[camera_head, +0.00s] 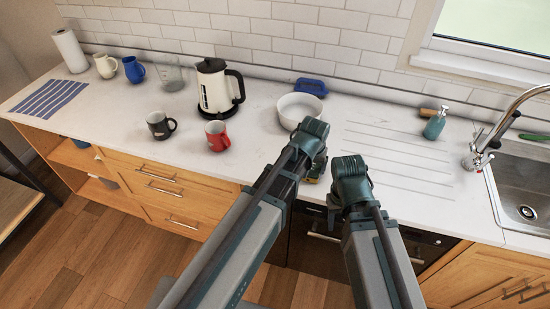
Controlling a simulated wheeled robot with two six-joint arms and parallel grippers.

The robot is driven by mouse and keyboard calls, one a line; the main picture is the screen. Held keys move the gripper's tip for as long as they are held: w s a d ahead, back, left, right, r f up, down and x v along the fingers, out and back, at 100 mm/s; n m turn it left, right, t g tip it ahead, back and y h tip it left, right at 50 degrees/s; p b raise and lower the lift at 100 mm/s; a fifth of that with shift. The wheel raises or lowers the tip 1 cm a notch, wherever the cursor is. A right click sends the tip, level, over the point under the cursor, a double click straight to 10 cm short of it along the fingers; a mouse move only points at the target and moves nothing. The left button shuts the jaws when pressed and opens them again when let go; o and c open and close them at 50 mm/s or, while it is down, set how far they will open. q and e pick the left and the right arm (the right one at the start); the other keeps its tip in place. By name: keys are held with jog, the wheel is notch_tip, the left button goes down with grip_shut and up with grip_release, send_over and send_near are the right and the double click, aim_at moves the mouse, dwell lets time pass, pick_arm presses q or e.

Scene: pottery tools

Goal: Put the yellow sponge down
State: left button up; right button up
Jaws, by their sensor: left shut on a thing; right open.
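My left gripper (318,158) is over the front edge of the white counter, right of its middle. It is shut on the yellow sponge (314,179), of which only a small yellow patch shows below the wrist. My arm hides the rest, so I cannot tell whether the sponge touches the counter. My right gripper (334,204) is lower and to the right, by the counter's front edge. It is open, and its fingers are mostly hidden by its own wrist.
A white bowl (292,117) stands behind my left gripper, with a blue brush-like thing (311,87) beyond it. A red mug (217,140), a dark mug (157,128) and a kettle (213,92) stand left. The grooved drainboard (400,150) is clear; a soap bottle (434,127) and sink (520,185) are right.

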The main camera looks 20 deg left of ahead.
pick_arm(q)
jog(key=w+a, duration=0.2)
jog(key=a, duration=0.2)
jog(key=w+a+f, duration=0.1)
jog(key=w+a, duration=0.1)
jog(key=a, duration=0.2)
jog(key=w+a+b, duration=0.1)
jog(key=w+a, duration=0.1)
jog(key=a, duration=0.2)
jog(key=shift+a+f, duration=0.15)
jog(key=shift+a, duration=0.15)
jog(key=shift+a, duration=0.1)
jog(key=shift+w+a, duration=0.15)
jog(key=shift+a, duration=0.2)
notch_tip(320, 180, down, 4)
jog(key=b, duration=0.3)
jog(key=shift+a+b, duration=0.15)
jog(key=shift+b, duration=0.25)
jog(key=o, duration=0.6)
